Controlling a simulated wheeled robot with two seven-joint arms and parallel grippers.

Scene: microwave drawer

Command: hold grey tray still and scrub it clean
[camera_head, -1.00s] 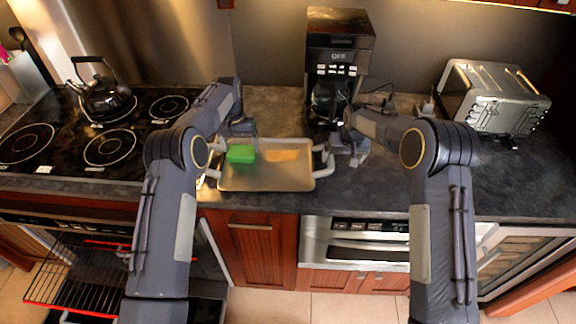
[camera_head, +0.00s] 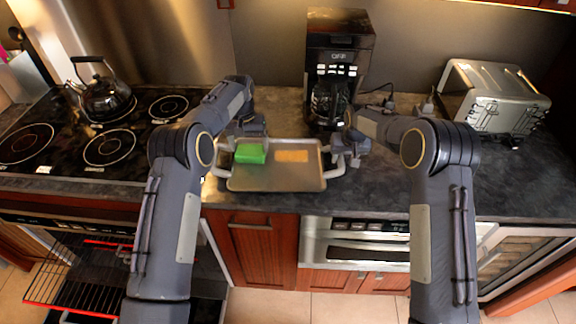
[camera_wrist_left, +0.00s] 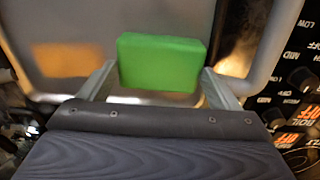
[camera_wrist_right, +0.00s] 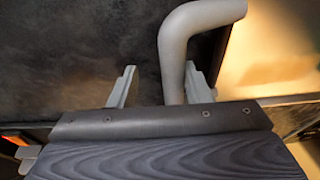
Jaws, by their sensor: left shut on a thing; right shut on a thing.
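The grey tray (camera_head: 275,180) lies on the dark counter in the head view, with a handle at each end. An orange-yellow stain (camera_head: 292,156) shows on its floor, right of the green sponge (camera_head: 251,153). My left gripper (camera_head: 250,138) is shut on the sponge, at the tray's left part; the sponge also shows between the fingers in the left wrist view (camera_wrist_left: 162,62). My right gripper (camera_head: 350,152) is at the tray's right handle. In the right wrist view that handle (camera_wrist_right: 182,50) is between the fingers.
A coffee maker (camera_head: 338,55) stands behind the tray. A black stove with a kettle (camera_head: 103,95) is at the left. A toaster (camera_head: 492,95) is at the back right. The counter at the right is clear. Below at the left, an oven rack (camera_head: 75,275) sticks out.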

